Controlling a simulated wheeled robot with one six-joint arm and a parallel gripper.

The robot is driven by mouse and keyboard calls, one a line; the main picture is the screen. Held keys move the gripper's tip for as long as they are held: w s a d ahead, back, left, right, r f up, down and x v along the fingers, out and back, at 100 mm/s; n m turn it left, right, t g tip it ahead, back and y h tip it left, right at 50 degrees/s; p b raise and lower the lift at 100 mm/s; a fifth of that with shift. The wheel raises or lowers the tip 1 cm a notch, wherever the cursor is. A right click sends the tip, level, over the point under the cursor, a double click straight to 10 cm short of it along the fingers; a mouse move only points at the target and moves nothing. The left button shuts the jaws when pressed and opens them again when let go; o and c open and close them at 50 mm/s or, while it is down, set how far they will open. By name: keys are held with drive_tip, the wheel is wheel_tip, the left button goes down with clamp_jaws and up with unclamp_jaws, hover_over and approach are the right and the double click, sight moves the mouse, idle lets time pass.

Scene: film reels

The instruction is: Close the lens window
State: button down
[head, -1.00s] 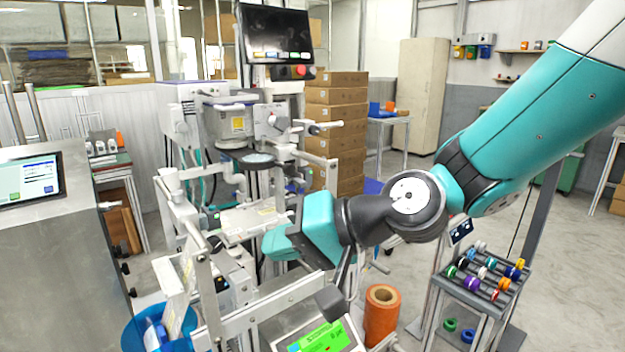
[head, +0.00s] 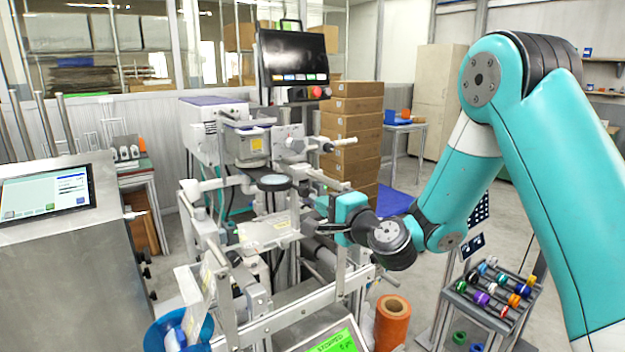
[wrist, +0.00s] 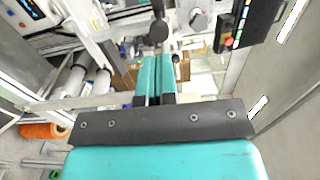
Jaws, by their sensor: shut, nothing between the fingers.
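The machine (head: 250,215) stands in the middle of the head view. A round black-rimmed disc (head: 273,183) with a pale glassy face juts out below its grey box (head: 247,143). It may be the lens window, but I cannot tell whether that is open or closed. My gripper (head: 318,203) is right of the disc and a little lower, apart from it. In the wrist view my gripper (wrist: 158,60) has its two teal fingers together and empty. A dark round-headed part (wrist: 158,32) shows just beyond the fingertips; whether they touch is unclear.
A monitor (head: 293,62) with a red button sits above the machine. A crank handle (head: 340,142) sticks out to the right. Metal rails (head: 290,310) run below, with an orange roll (head: 393,322) beside them. A rack of coloured spools (head: 492,292) stands at the right.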

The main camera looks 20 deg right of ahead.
sight(306, 193)
drive_tip(key=p+x, duration=0.1)
drive_tip(key=x, duration=0.1)
drive_tip(key=p+x, duration=0.1)
drive_tip(key=x, duration=0.1)
drive_tip(key=shift+s+a+r+p, duration=0.1)
drive_tip(key=shift+r+p, duration=0.15)
drive_tip(key=shift+p, duration=0.15)
drive_tip(key=shift+w+a+f+p, duration=0.2)
drive_tip(key=shift+w+f+p, duration=0.1)
drive_tip(key=shift+w, duration=0.35)
drive_tip(key=shift+d, duration=0.1)
